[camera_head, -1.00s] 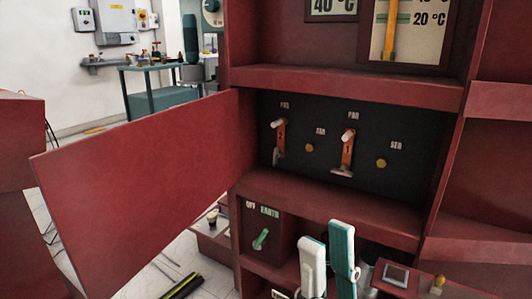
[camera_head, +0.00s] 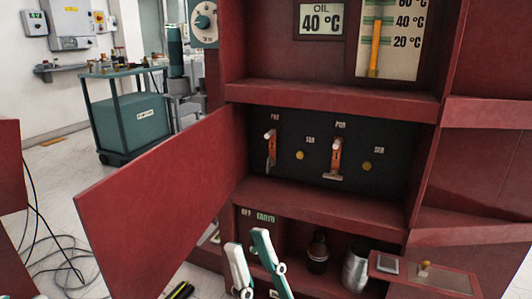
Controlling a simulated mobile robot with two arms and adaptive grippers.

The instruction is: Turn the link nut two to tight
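Two orange links hang on the black panel inside the red cabinet. The left link (camera_head: 271,152) has a pale peg at its top. The right link (camera_head: 336,157) also has a pale peg at its top and a pale crosspiece at its lower end. Brass-coloured studs (camera_head: 300,155) and (camera_head: 366,166) sit beside them. I cannot tell how tight any nut is. My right gripper (camera_head: 248,246) is low in front of the cabinet, below the links and apart from them. Its two white and teal fingers are spread with nothing between them. My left gripper is not in view.
A red door (camera_head: 155,205) stands open at the left. A shelf edge (camera_head: 315,205) runs below the panel. Under it are a dark bottle (camera_head: 318,253), a metal cylinder (camera_head: 355,266) and a small red ledge (camera_head: 425,273). A teal cart (camera_head: 130,115) stands behind left.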

